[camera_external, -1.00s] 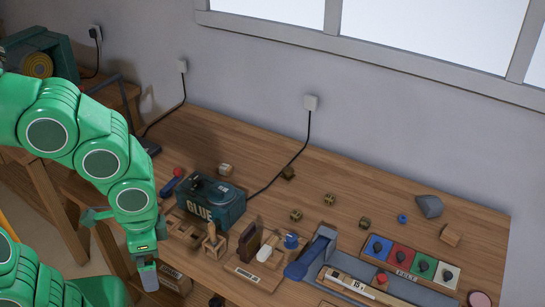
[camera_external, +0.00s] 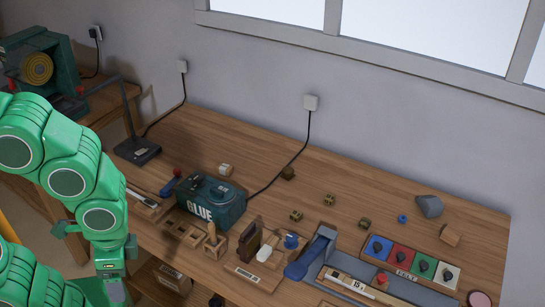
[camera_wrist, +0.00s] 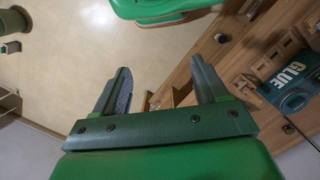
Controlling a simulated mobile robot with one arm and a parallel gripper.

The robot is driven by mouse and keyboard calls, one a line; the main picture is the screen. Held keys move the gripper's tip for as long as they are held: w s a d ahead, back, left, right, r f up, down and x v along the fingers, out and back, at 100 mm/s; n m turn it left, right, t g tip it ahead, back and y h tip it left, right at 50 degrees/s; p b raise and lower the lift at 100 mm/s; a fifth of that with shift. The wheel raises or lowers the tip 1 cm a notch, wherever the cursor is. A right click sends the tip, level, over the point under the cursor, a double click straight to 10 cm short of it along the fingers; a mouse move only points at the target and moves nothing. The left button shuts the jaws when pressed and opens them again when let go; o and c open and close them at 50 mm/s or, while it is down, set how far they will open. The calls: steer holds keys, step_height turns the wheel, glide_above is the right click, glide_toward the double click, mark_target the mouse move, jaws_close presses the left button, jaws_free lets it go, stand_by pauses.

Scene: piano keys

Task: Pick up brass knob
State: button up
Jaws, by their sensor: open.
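No single brass knob can be picked out with certainty. Several small brass-coloured pieces lie on the bench in the external view, one near the back (camera_external: 288,173) and another farther right (camera_external: 365,223). In the wrist view a small round knob (camera_wrist: 221,38) shows at the bench's front side, and another (camera_wrist: 288,129) lies below the glue box; their material is unclear. My gripper (camera_wrist: 160,68) is open and empty, with floor between its fingers. In the external view my gripper (camera_external: 115,290) hangs off the bench's front left, apart from all these pieces.
The teal glue box (camera_external: 212,203) stands on the wooden bench (camera_external: 400,200), with slotted wooden blocks (camera_external: 182,232) before it. A blue tool (camera_external: 312,255) and felt-colour tray (camera_external: 408,265) are to the right. A dark lamp (camera_external: 137,150) stands at the back left.

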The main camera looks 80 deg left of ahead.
steer(key=w+a+f+n+t, duration=0.1)
steer(key=w+a, duration=0.5)
steer(key=w, duration=0.5)
steer(key=w+a+n+t, duration=0.15)
steer(key=w+a, duration=0.35)
steer(key=w, duration=0.6)
steer(key=w+a+f+n, duration=0.1)
steer(key=w+a+n, duration=0.1)
steer(key=w+a, duration=0.6)
steer(key=n+t+y, duration=0.2)
steer(key=n, duration=0.3)
glide_above(287, 170)
steer(key=s+d, duration=0.1)
steer(key=d, duration=0.1)
step_height(287, 170, down, 17)
steer(key=shift+m+g, duration=0.25)
steer(key=shift+s+a+x, duration=0.1)
steer(key=shift+a+x, duration=0.1)
steer(key=shift+x, duration=1.65)
steer(key=shift+s+a+x, duration=0.1)
steer(key=shift+a+x, duration=0.05)
steer(key=shift+x, duration=1.75)
steer(key=c, duration=1.2)
